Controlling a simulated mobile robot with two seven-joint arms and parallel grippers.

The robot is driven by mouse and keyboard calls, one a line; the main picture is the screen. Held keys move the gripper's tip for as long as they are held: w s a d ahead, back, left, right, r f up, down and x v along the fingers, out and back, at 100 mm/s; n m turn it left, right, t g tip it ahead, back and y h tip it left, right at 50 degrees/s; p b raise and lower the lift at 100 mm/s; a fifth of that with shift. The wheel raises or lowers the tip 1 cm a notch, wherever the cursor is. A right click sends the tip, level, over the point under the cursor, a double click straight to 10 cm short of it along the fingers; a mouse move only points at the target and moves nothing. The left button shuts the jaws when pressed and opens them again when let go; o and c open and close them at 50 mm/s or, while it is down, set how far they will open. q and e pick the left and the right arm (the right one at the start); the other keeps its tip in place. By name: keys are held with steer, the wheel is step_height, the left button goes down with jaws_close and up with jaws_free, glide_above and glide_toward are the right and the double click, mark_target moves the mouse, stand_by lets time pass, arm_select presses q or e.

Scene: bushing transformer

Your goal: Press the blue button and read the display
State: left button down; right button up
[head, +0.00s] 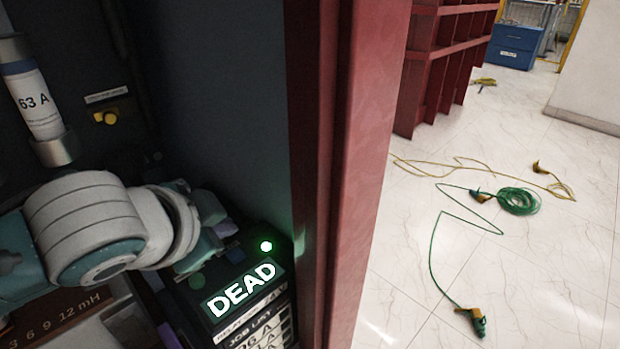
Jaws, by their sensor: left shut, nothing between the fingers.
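A dark tester box stands inside the cabinet at the lower middle, with a lit display (240,288) that reads "DEAD" in white letters on green. A bright green lamp (266,246) glows above the display. My right gripper is out of view.
The cabinet's red frame post (362,160) stands just right of the box. A fuse marked "63 A" (35,100) is at the upper left. Green cable (518,201) and yellow cable lie on the white floor outside. A red shelf (445,60) stands behind.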

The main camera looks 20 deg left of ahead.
mark_target(237, 245)
arm_select(q)
steer(key=shift+f+b, duration=0.45)
steer(key=shift+f, duration=0.75)
stand_by(1.1)
steer(key=shift+f, duration=0.4)
steer(key=shift+f+b, duration=0.3)
steer(key=shift+f, duration=0.15)
stand_by(0.6)
steer(key=shift+r+p, duration=0.85)
steer(key=shift+p, duration=0.2)
steer(key=shift+r, duration=0.1)
step_height(237, 245, up, 5)
steer(key=p, duration=0.5)
steer(key=shift+p, duration=0.35)
